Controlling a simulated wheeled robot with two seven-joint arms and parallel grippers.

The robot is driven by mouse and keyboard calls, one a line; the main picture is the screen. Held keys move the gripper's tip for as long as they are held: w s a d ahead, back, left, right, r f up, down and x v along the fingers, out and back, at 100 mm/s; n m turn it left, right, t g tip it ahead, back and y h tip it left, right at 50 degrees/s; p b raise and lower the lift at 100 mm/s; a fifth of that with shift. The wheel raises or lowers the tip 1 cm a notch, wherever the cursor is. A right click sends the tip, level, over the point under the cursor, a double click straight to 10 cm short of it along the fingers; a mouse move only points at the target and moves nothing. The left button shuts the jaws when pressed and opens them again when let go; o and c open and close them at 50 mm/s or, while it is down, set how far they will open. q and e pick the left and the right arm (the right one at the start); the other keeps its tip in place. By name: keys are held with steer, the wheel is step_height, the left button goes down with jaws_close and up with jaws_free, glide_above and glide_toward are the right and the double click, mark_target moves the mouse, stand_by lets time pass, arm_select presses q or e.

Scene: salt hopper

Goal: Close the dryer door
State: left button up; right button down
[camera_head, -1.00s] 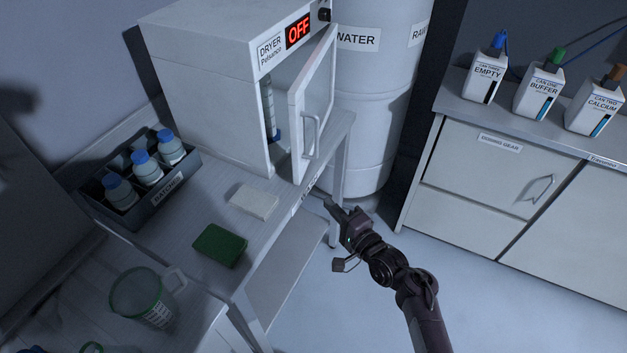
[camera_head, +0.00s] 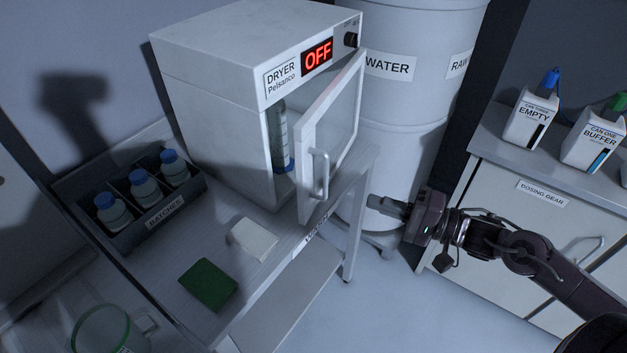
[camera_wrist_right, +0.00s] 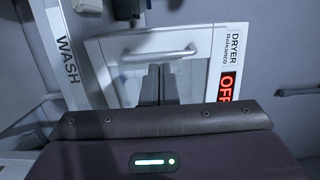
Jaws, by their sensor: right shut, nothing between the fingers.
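The white dryer (camera_head: 215,100) stands on the bench with its display reading OFF. Its framed door (camera_head: 308,165) is hinged at the right side and stands ajar, with a bar handle (camera_head: 320,175) on its outer face. A clear bottle with a blue base (camera_head: 281,140) shows inside through the gap. My right gripper (camera_head: 385,207) is shut and empty, to the right of the door and apart from it, in front of the water drum. In the right wrist view the door handle (camera_wrist_right: 160,53) lies beyond the shut fingers (camera_wrist_right: 158,84). My left gripper is not in view.
A tray labelled BATCHES (camera_head: 150,226) holds bottles with blue caps. A white block (camera_head: 253,239) and a green pad (camera_head: 208,284) lie on the bench before the dryer. A WATER drum (camera_head: 400,110) stands behind. Cans (camera_head: 532,118) stand on the cabinet at right.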

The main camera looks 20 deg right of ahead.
steer(key=p, duration=0.1)
glide_toward(297, 174)
steer(key=w+a, duration=0.1)
steer(key=w+a+f, duration=0.1)
steer(key=w, duration=0.1)
steer(key=shift+w+a+f, duration=0.2)
steer(key=shift+a, duration=0.2)
steer(key=shift+w+a+f+p, duration=0.15)
steer(key=shift+w+a+p, duration=0.15)
steer(key=shift+w+a, duration=0.15)
steer(key=x, duration=0.7)
steer(key=shift+w+r, duration=0.1)
steer(key=shift+r, duration=0.15)
steer(key=shift+r, duration=0.1)
